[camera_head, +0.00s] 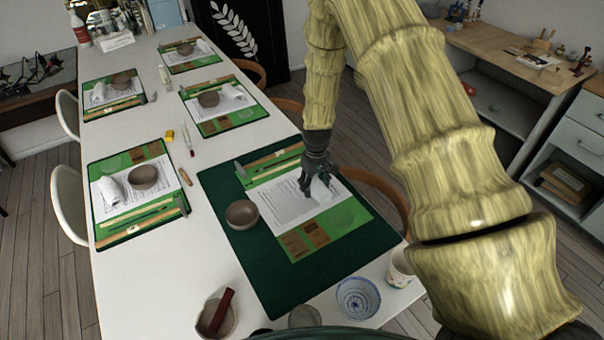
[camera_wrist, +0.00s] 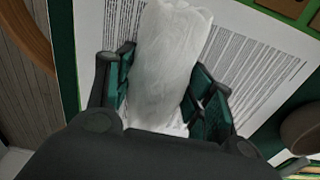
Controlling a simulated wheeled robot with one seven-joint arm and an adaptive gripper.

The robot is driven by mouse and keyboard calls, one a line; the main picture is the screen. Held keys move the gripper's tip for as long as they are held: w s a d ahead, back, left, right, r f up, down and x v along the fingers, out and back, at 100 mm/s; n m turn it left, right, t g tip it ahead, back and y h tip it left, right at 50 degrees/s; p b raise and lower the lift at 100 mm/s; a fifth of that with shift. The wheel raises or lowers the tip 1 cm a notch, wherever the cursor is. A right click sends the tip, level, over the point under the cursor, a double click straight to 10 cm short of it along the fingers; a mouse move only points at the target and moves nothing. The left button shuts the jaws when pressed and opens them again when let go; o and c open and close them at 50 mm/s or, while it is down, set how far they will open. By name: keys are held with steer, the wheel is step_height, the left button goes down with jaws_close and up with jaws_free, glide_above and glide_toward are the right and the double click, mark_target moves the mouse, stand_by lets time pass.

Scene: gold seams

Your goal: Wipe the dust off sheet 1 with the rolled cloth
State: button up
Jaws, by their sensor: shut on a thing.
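My gripper (camera_head: 317,180) is shut on the rolled white cloth (camera_head: 324,191), low over the printed paper sheet (camera_head: 283,204) on the nearest green mat. In the wrist view the cloth (camera_wrist: 172,60) stands between the two dark green finger pads of my gripper (camera_wrist: 165,92). Printed text on the sheet (camera_wrist: 98,45) shows on both sides of it. I cannot tell whether the cloth touches the paper. Which sheet is sheet 1 is not marked, and no dust is clearly visible.
A brown bowl (camera_head: 242,214) stands left of the sheet on the mat (camera_head: 232,262). A blue-white bowl (camera_head: 358,297) and a cup (camera_head: 400,268) stand near the table's front. Other mats with sheets and bowls fill the table's left and back.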

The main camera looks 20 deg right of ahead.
mark_target(302, 197)
steer(key=shift+d, duration=0.55)
steer(key=shift+d+r, duration=0.1)
steer(key=shift+d, duration=0.1)
steer(key=shift+s+a+p, duration=0.2)
steer(key=shift+a+p, duration=0.05)
steer(key=shift+a, duration=1.35)
steer(key=shift+s+a+p, duration=0.2)
steer(key=shift+a+p, duration=0.05)
steer(key=shift+a, duration=1.4)
steer(key=shift+w+d, duration=0.1)
steer(key=shift+d, duration=0.8)
steer(key=shift+w+d, duration=0.15)
steer(key=shift+d, duration=0.6)
steer(key=shift+w+d, duration=0.2)
steer(key=shift+d, duration=1.3)
steer(key=shift+s+a+p, duration=0.2)
steer(key=shift+a+p, duration=0.05)
steer(key=shift+a, duration=0.9)
steer(key=shift+s+a+p, duration=0.15)
steer(key=shift+a+p, duration=0.1)
steer(key=shift+a, duration=0.85)
steer(key=shift+s+a, duration=0.1)
steer(key=shift+a, duration=0.8)
steer(key=shift+a+r+p, duration=0.1)
steer(key=shift+r+p, duration=0.15)
steer(key=shift+p, duration=0.15)
step_height(302, 197, up, 2)
steer(key=shift+r+p, duration=1.95)
steer(key=shift+r, duration=0.8)
